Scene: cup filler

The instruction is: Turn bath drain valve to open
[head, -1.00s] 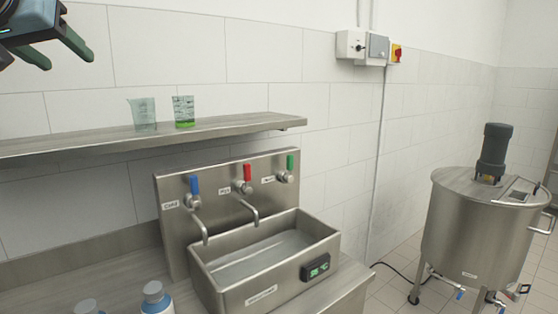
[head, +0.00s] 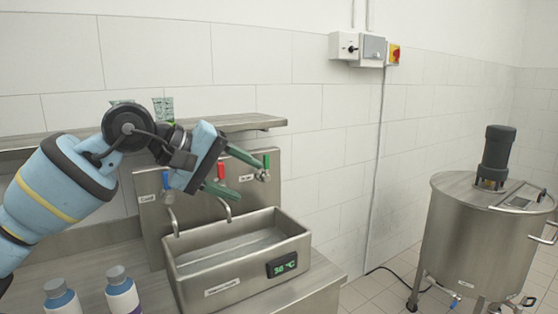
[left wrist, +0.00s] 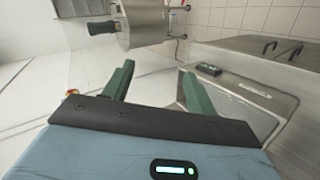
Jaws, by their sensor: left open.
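The steel bath (head: 205,288) stands on the counter with a lit green display (head: 282,265) on its front. Three labelled valves are on the panel behind it: blue-handled (head: 166,181) at left, red-handled (head: 221,169) in the middle, green-handled (head: 266,160) at right. I cannot read which label says drain. My left gripper (head: 250,181) is open, its green fingers pointing right, in front of the red and green valves; the upper tip looks close to the green valve. Contact cannot be told. In the left wrist view the jaws (left wrist: 157,72) are apart and empty. My right gripper is not in view.
A steel shelf (head: 255,122) runs above the panel, with cups (head: 163,106) partly behind my left arm. Two capped bottles (head: 122,292) stand at the front left. A steel tank (head: 460,240) with a motor stands at right, beyond open floor.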

